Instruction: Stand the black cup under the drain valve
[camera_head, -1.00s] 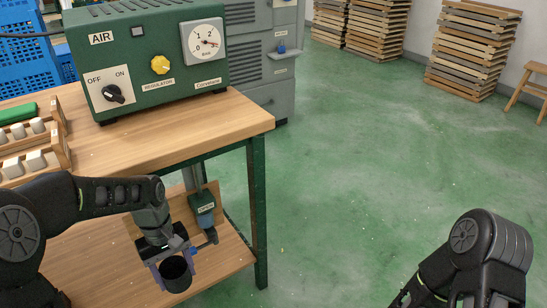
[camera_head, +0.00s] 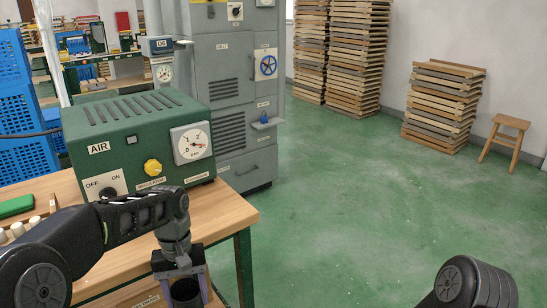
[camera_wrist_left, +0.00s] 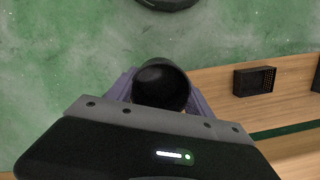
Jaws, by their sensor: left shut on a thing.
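My left gripper (camera_head: 180,278) is shut on the black cup (camera_head: 186,293), in front of the bench's front edge. The cup is cut off by the bottom of the head view. In the left wrist view the same gripper (camera_wrist_left: 160,92) has its purple-grey fingers on both sides of the cup (camera_wrist_left: 161,84), whose dark open mouth shows. The drain valve cannot be made out in either current view. My right arm shows at the lower right of the head view; its gripper is out of view.
The wooden bench (camera_head: 228,214) carries the green air regulator box (camera_head: 135,140). Behind it stands a grey cabinet (camera_head: 222,60). Stacked wooden trays (camera_head: 443,108) and a stool (camera_head: 504,140) are far right. The green floor between is clear. A dark box (camera_wrist_left: 255,80) sits on wood in the wrist view.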

